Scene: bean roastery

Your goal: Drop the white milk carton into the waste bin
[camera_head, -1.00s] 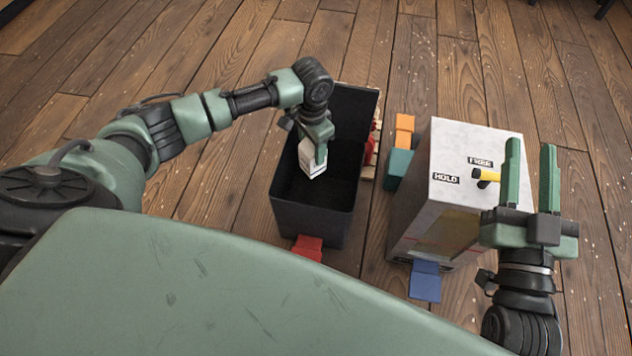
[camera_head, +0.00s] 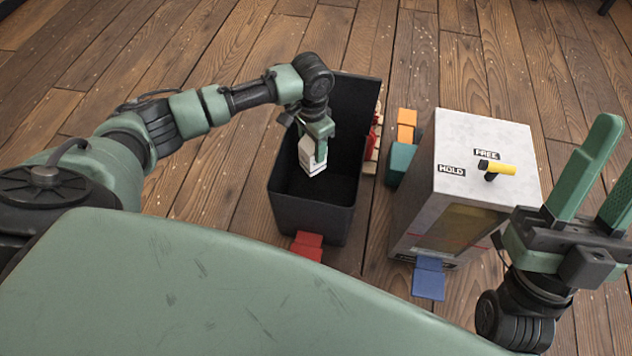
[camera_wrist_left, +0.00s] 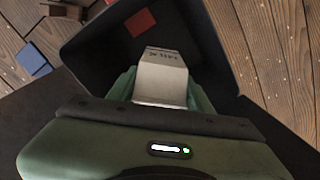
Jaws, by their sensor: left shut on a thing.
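The white milk carton (camera_head: 309,158) is held in my left gripper (camera_head: 319,140), which is shut on it. The carton hangs over the open mouth of the dark waste bin (camera_head: 314,218). In the left wrist view the carton (camera_wrist_left: 162,78) shows its "MILK" lettering between the fingers, with the bin's dark inside (camera_wrist_left: 95,55) around it. I cannot tell how far below the rim the carton reaches. My right gripper (camera_head: 609,170) is open and empty at the right, beside the grey box.
A red pedal (camera_head: 307,246) sits at the bin's front. A grey box (camera_head: 480,150) with a yellow handle (camera_head: 498,169) and "HOLD" and "FREE" labels stands to the right, with a blue pedal (camera_head: 429,279). Orange and teal blocks (camera_head: 401,158) lie between. The floor behind is clear.

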